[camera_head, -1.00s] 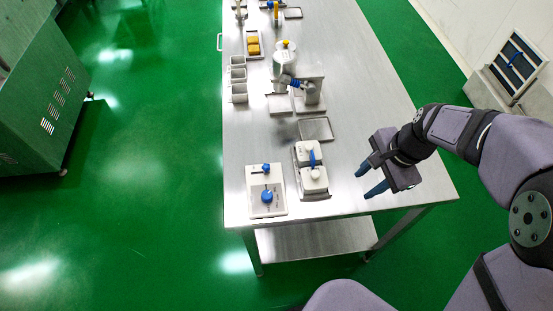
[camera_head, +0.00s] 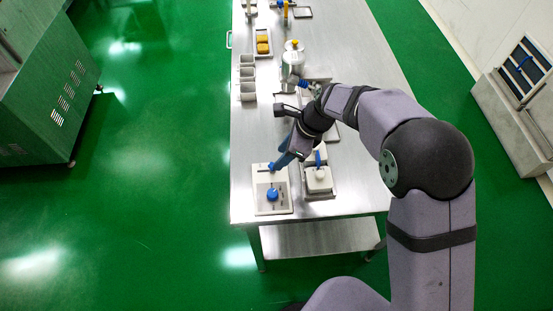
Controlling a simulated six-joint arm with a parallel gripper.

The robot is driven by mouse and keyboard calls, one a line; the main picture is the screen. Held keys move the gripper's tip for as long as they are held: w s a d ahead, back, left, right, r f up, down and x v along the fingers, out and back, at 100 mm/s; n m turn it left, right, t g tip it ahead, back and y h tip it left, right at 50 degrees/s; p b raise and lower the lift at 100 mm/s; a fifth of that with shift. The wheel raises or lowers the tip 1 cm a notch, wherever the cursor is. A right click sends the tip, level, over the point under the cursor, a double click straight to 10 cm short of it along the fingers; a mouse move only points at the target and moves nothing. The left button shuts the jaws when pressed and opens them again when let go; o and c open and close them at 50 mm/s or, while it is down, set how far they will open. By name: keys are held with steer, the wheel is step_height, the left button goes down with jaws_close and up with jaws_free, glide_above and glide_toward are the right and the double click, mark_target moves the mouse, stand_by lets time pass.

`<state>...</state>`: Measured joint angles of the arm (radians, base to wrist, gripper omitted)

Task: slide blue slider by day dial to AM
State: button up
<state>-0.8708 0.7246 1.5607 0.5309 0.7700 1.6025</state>
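A white panel (camera_head: 262,204) lies near the front left corner of the steel table. It carries a round blue dial (camera_head: 272,194) near its front and a small blue slider (camera_head: 271,166) near its back edge. My gripper (camera_head: 281,162) has come down over the panel's back right part, its blue fingertips right beside the slider. I cannot tell whether they touch it. The fingers overlap in this view, so their opening is hidden. The slider's labels are too small to read.
Right of the panel, a white device with a blue lever and a round white knob (camera_head: 318,173) sits on a tray, partly under my arm. White cups (camera_head: 247,91), a metal machine (camera_head: 292,66) and a tray of yellow blocks (camera_head: 263,47) stand farther back.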

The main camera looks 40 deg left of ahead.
steer(key=shift+p+x, duration=0.55)
steer(key=shift+x, duration=1.85)
jaws_close()
